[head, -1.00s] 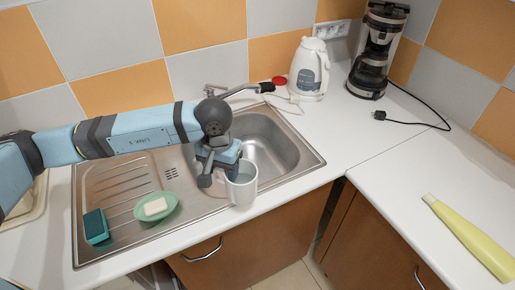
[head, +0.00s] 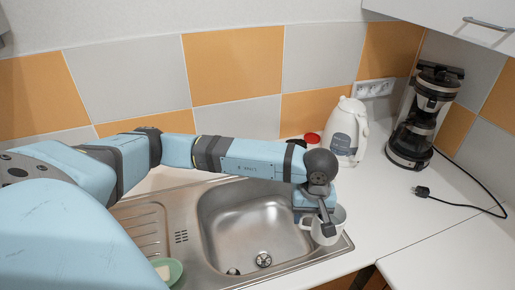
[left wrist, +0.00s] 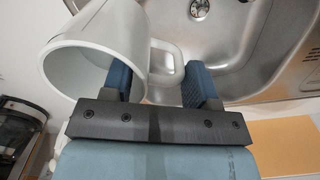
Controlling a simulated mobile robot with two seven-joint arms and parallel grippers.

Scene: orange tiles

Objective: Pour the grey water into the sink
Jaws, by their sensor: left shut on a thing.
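A white mug (head: 333,234) is at the right rim of the steel sink (head: 222,225), beside the basin. My left gripper (head: 320,214) is shut on the mug's handle. In the left wrist view the mug (left wrist: 62,40) is at upper left with its mouth showing, and its handle lies between the fingers (left wrist: 160,75). The inside looks plain grey-white; I cannot make out a water surface. The basin drain (head: 263,259) shows and no water is seen in the basin. My right gripper is not in view.
A white kettle (head: 346,130) and a coffee maker (head: 422,118) with a loose black cord stand behind on the right. A red round thing (head: 312,138) lies by the kettle. A green soap dish (head: 175,270) is at lower left.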

